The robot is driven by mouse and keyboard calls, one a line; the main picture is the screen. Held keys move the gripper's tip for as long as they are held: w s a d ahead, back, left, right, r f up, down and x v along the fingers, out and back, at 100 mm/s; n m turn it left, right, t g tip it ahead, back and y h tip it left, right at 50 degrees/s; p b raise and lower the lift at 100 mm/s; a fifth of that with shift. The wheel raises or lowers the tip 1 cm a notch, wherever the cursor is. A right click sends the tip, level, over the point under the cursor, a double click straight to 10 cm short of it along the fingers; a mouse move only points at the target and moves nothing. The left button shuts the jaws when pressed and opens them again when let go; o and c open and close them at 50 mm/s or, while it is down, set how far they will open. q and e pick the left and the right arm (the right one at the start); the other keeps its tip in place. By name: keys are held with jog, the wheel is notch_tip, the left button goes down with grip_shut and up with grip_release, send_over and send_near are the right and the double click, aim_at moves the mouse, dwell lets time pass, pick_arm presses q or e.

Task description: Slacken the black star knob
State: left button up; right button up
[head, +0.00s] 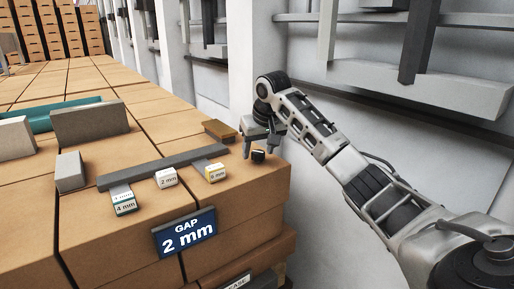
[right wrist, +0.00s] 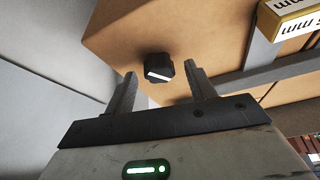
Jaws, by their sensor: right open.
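The black star knob (head: 258,156) sits at the right end of the brick-coloured block top, near its edge. In the right wrist view the knob (right wrist: 158,67) shows a white line across its face. My right gripper (head: 262,152) is open and points down at the knob from above. In the right wrist view its two fingers (right wrist: 160,86) stand on either side of the knob's position, with the knob just beyond the fingertips and not visibly touched. My left gripper is not in view.
A dark grey bar (head: 165,166) lies left of the knob, with labelled spacer blocks such as the 6 mm one (head: 215,173) beside it. A blue "GAP 2 mm" sign (head: 185,233) is on the front face. A brown block (head: 220,131) lies behind. A white wall stands right.

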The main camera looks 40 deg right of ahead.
jog(key=shift+f, duration=0.1)
jog(key=c, duration=1)
jog(key=shift+o, duration=0.2)
jog(key=n+y, duration=0.1)
jog(key=n, duration=0.2)
jog(key=shift+d+n, duration=0.15)
jog(key=shift+n, duration=0.25)
jog(key=shift+n+y, duration=0.9)
jog(key=shift+n, duration=0.9)
jog(key=shift+d, duration=0.1)
jog(key=o, duration=1)
jog(key=shift+c, duration=0.2)
